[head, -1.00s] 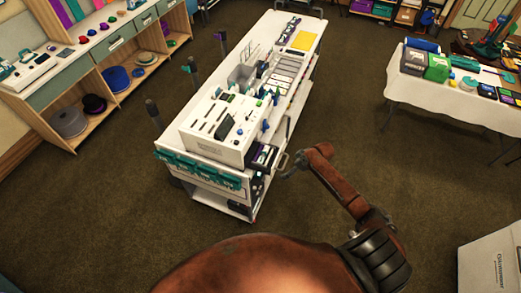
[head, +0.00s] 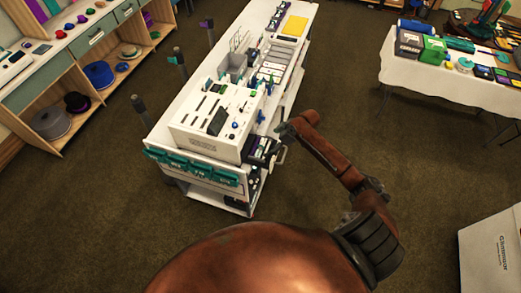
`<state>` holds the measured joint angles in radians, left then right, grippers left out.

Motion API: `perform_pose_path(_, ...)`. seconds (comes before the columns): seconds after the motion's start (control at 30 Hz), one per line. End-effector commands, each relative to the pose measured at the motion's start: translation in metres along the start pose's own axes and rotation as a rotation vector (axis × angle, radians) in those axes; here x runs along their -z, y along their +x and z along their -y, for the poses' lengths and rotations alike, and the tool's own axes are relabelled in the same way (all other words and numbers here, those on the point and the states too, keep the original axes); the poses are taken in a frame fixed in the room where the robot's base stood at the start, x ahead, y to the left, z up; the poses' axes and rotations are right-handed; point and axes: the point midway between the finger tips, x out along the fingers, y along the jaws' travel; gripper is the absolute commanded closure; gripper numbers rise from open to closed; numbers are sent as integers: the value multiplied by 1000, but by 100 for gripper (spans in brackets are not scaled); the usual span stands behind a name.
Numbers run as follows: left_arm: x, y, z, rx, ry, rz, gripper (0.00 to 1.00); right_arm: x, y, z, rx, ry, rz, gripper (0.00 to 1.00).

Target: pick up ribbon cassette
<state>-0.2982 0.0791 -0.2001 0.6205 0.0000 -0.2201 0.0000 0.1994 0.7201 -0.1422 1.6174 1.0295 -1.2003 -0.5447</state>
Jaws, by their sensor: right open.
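A white cart (head: 195,171) stands ahead of me with a white console box (head: 213,143) on its near end. Dark cassette-like items with pale and purple parts (head: 262,147) sit at the cart's near right side, beside the box. They are small, and I cannot tell for sure which is the ribbon cassette. My right gripper (head: 280,143) is open and empty-looking at the cart's right edge, just right of these items. I cannot tell whether it touches them. My left gripper is out of view.
A white-clothed table (head: 450,95) is at right, and a white box (head: 492,245) at lower right. Carpet between is clear.

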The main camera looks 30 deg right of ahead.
Motion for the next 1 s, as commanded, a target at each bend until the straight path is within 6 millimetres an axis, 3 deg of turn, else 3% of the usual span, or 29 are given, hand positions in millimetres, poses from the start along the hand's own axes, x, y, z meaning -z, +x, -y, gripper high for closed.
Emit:
perform_pose_path(0.5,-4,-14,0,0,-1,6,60,7,62,3,2,0,0,0)
perform_pose_path(0.77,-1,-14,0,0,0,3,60,6,65,3,0,0,0,0)
perform_pose_path(1.0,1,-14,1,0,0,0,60,6,65,3,0,0,0,16)
